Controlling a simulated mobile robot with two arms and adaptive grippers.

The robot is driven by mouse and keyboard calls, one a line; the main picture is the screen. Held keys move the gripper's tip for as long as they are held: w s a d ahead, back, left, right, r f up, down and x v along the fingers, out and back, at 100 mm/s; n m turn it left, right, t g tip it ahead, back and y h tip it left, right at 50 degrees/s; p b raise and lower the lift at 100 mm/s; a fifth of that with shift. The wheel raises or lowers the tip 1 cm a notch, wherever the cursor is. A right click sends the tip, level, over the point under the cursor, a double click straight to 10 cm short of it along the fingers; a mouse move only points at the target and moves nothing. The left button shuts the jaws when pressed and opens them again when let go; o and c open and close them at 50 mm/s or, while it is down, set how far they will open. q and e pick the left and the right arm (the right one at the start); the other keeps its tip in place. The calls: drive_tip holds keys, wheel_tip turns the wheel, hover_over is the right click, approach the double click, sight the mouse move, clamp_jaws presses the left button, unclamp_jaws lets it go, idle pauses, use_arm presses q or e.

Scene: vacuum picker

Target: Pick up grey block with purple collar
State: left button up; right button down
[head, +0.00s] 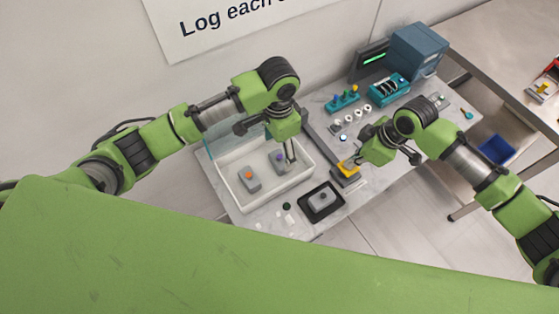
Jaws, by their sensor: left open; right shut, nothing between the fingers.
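The grey block with the purple collar (275,165) lies in the right part of a white tray (222,183). My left gripper (290,157) is open and points down into the tray at the right side of this block. It hides part of the block, and I cannot tell whether the two touch. A grey block with an orange collar (251,183) lies in the same tray, further left. My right gripper (353,163) is shut and empty, beside a yellow-topped item (347,170) right of the tray.
Another grey block (320,200) rests on a black tray (308,212) at the table's front. Teal racks (388,90), small white rings and a blue-grey machine (418,50) stand at the back right. A dark bar separates the white tray from these. A blue bin (496,149) is further right.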

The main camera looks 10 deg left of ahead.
sight(280, 157)
use_arm(q)
drive_tip(key=f, duration=0.7)
drive_tip(key=shift+w+f, duration=0.15)
drive_tip(key=shift+w, duration=0.2)
drive_tip(key=c, duration=1.2)
